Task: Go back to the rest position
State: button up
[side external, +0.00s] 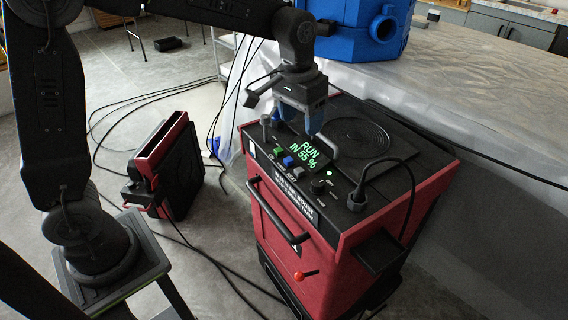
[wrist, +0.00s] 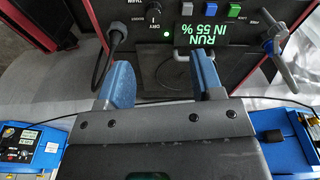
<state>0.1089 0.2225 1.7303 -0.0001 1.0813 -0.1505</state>
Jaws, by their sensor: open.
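My gripper (side external: 314,122) is above the top panel of a red and black machine (side external: 290,215) in the side external view. Its blue fingers also show in the wrist view (wrist: 160,82), spread apart with nothing between them. The machine's display (side external: 308,154) is lit green and reads "RUN IN 55 %". The same display (wrist: 207,26) appears upside down in the wrist view. I cannot tell from the side view whether the fingertips touch the panel.
A black cable plugs into the machine's connector (side external: 358,202). A blue container (side external: 362,30) stands behind on a sheet-covered surface (side external: 480,75). A red and black unit (side external: 167,165) stands on the floor at left, with loose cables around it.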

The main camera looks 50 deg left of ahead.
jog(key=s+a+r+t, duration=0.1)
jog(key=s+a+t, duration=0.1)
jog(key=s, duration=0.8)
jog(key=s+a+r+t, duration=0.2)
jog(key=s, duration=0.9)
jog(key=shift+s+a, duration=0.15)
jog(key=shift+a, duration=0.1)
